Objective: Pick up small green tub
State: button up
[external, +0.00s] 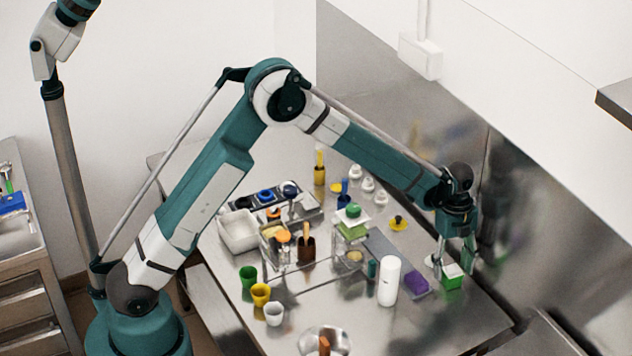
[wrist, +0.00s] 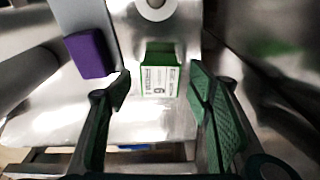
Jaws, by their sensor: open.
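The small green tub (external: 452,281) has a white top and stands near the right edge of the steel table. In the wrist view the tub (wrist: 160,70) shows a white printed label and green edges. My gripper (external: 456,259) is open and points down just above the tub. In the wrist view the fingers of my gripper (wrist: 160,88) are spread on the left and right of the tub, with gaps on both sides. I cannot tell how far down the fingers reach beside it.
A purple block (external: 416,284) lies left of the tub, and a white cylinder (external: 389,281) stands beyond it. A steel wall (external: 540,190) runs close on the right. Cups, trays and other green and white items (external: 352,228) crowd the table's left and middle.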

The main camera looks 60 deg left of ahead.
jog(key=shift+d+f, duration=0.2)
jog(key=shift+f, duration=1.1)
jog(key=c, duration=1.1)
